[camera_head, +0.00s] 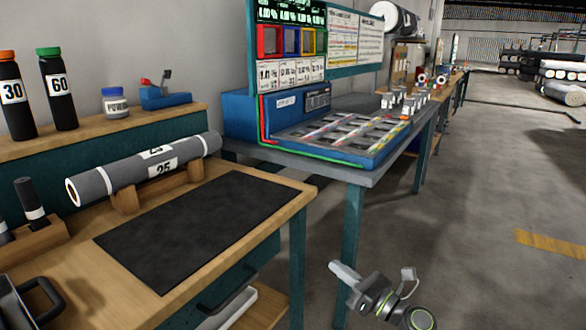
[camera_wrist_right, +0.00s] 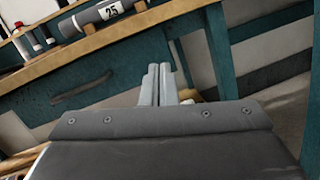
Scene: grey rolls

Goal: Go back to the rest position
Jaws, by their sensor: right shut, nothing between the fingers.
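My right gripper (camera_head: 345,272) is in front of the benches, over the floor at the lower middle of the head view. In the right wrist view its two fingers (camera_wrist_right: 160,85) lie together with nothing between them. A grey roll (camera_head: 130,172) labelled 25 rests on wooden supports on the left bench, well away from my right gripper. The roll also shows at the top of the right wrist view (camera_wrist_right: 92,18). My left gripper is not in either view.
The wooden bench (camera_head: 285,197) carries a dark mat (camera_head: 200,228). A blue tray station (camera_head: 340,135) stands on a grey table behind it. Bottles labelled 30 (camera_head: 12,93) and 60 (camera_head: 58,88) stand on the shelf. The floor (camera_head: 480,190) at right is largely clear.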

